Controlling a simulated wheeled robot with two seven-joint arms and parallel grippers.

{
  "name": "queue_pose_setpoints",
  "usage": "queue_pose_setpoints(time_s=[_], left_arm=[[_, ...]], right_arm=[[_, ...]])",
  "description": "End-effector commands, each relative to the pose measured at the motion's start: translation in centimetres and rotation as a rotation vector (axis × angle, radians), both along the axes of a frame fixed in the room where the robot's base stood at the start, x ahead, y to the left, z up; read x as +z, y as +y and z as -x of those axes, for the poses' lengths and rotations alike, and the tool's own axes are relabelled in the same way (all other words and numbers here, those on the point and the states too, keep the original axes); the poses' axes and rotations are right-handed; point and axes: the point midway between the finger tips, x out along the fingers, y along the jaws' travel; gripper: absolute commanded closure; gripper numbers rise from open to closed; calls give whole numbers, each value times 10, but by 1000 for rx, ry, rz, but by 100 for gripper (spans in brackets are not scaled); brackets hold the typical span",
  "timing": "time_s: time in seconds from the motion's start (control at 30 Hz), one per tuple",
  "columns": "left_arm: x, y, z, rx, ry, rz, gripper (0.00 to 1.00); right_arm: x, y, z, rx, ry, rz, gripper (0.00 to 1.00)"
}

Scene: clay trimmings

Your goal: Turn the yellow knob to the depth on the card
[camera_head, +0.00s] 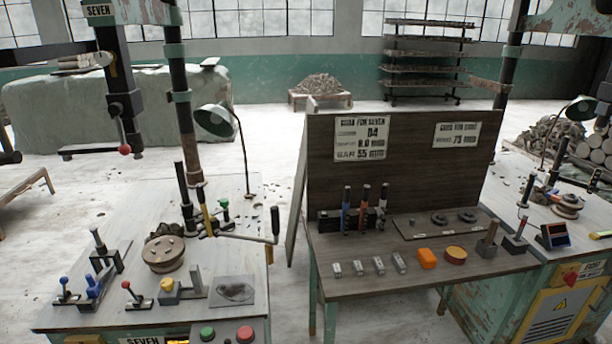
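A small yellow knob (168,291) sits on the left bench, at the front beside a grey bracket; any scale marks on it are too small to read. A second yellow part, a slim handle (204,204), stands by the column behind it. The larger card (361,138) is on the upright dark board and is headed for seven. Neither of my grippers shows in this view.
The left bench (60,312) holds a round wooden disc (163,254), several coloured levers and a crank (275,225). Green (207,333) and red (245,334) buttons are at its front. The middle table (345,288) carries tools and small blocks. A floor gap separates them.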

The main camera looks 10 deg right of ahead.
Motion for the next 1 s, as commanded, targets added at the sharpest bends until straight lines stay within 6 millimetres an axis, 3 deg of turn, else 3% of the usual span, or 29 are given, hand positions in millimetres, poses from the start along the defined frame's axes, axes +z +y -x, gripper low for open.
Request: queue_pose_setpoints(time_s=[1.0], left_arm=[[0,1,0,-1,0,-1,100]], right_arm=[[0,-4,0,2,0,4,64]])
